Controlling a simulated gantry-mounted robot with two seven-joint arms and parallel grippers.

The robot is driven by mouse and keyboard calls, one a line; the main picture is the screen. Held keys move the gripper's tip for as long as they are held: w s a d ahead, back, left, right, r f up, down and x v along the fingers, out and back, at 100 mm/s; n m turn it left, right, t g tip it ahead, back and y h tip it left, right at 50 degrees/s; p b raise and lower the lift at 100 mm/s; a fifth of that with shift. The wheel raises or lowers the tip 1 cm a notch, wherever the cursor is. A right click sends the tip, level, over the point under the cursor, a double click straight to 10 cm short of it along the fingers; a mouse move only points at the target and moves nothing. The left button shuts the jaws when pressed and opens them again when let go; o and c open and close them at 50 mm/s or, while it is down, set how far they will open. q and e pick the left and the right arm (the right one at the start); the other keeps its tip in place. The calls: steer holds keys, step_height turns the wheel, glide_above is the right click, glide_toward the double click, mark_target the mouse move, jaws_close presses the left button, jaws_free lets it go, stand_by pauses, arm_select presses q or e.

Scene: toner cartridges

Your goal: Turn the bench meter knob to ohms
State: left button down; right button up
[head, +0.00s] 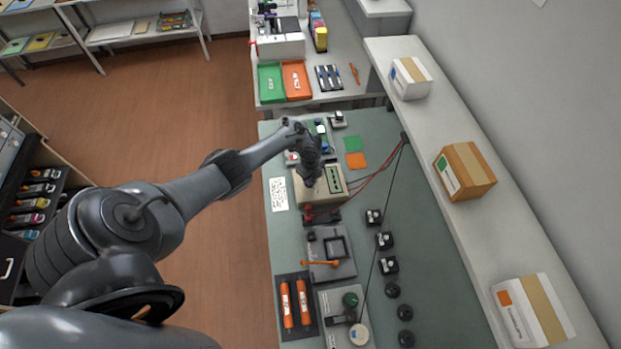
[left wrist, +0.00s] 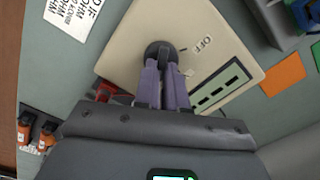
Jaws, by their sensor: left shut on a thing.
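The bench meter (head: 336,195) is a beige box on the grey-green bench. It fills the upper middle of the left wrist view (left wrist: 125,40). Its dark round knob (left wrist: 158,48) sits on the top face, with the printed word OFF to its right and a dark green panel beyond. My left gripper (left wrist: 164,66) points down at the meter, its purple-grey fingers shut on the knob. In the head view, my left gripper (head: 312,180) hides the knob, so its pointer setting cannot be read. My right gripper is not in view.
A printed white card (head: 279,194) lies left of the meter. Red and black leads (head: 383,172) run to its right. Green and orange squares (head: 357,160) lie behind right.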

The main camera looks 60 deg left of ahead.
arm_select(q)
steer(key=c, duration=1.2)
jaws_free()
steer(key=shift+r, duration=0.6)
step_height(320, 180, up, 10)
steer(key=p, duration=0.2)
steer(key=shift+f+p, duration=0.15)
steer(key=shift+p, duration=0.2)
steer(key=shift+d, duration=0.1)
